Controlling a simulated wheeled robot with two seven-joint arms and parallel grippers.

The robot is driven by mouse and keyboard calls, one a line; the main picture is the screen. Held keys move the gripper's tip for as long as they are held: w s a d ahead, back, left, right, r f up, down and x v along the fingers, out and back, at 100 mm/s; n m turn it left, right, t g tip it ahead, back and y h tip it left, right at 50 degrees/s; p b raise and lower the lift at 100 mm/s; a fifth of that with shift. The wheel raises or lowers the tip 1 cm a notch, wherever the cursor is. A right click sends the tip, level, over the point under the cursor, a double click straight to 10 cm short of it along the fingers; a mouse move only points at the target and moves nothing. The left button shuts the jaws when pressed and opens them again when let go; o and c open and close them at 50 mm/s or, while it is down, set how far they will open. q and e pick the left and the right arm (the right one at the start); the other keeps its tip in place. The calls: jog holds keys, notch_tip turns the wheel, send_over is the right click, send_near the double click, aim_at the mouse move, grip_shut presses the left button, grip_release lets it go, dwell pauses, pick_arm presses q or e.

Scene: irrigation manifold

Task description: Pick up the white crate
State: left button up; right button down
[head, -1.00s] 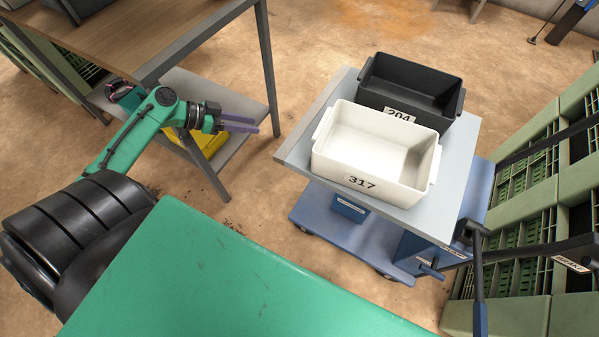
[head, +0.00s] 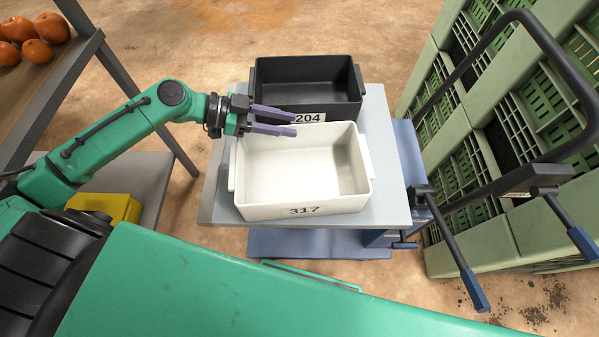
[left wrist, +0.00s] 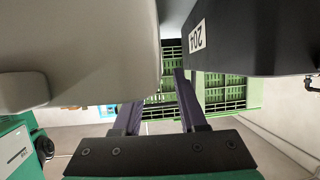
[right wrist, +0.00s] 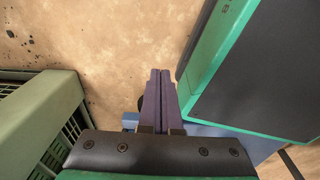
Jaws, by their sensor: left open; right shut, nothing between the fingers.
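The white crate (head: 304,206), marked 317, stands empty and upright on the grey top of a blue cart (head: 391,205). It also shows large at the left of the left wrist view (left wrist: 80,60). My left gripper (head: 296,124) is open and empty at the crate's far left side, by the gap between it and the black crate. In the left wrist view its fingers (left wrist: 157,103) point along that gap. My right gripper (right wrist: 160,75) is shut and empty, pointing at the floor beside my green base; it does not show in the head view.
The black crate (head: 305,82), marked 204, stands right behind the white one. Green stacked crates (head: 470,170) and the cart's dark handle (head: 520,20) are at the right. A table with orange fruit (head: 37,50) is at the left.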

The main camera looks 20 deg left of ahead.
aim_at(295, 125)
pick_arm(q)
jog(key=x, duration=0.3)
jog(key=shift+w+d, duration=0.15)
grip_shut()
dwell(1.2)
